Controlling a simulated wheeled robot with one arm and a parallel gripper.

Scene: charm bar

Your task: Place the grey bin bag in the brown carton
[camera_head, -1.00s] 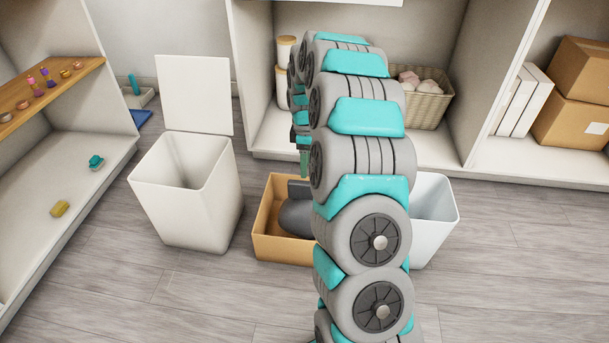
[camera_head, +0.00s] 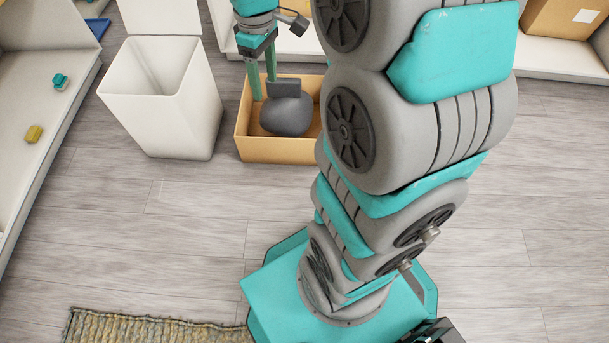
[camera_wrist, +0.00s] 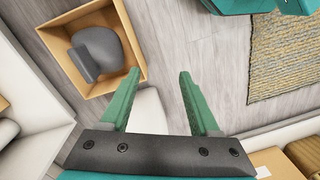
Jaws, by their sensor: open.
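The grey bin bag (camera_head: 287,118) is a dark, rounded sack with a flat, squarish top. It sits inside the open brown carton (camera_head: 275,151) on the floor. The wrist view also shows the bag (camera_wrist: 97,50) within the walls of the carton (camera_wrist: 129,45). My gripper (camera_head: 264,88) has two green fingers pointing down, at the left side of the carton in the head view and apart from the bag. In the wrist view my gripper (camera_wrist: 159,74) has its fingers spread with nothing between the tips. The bag's underside is hidden.
A white bin (camera_head: 170,120) with its lid up stands left of the carton. A shelf (camera_head: 45,105) with small teal and yellow items runs along the left. A woven rug (camera_head: 150,328) lies at the front. Wooden floor before the carton is clear.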

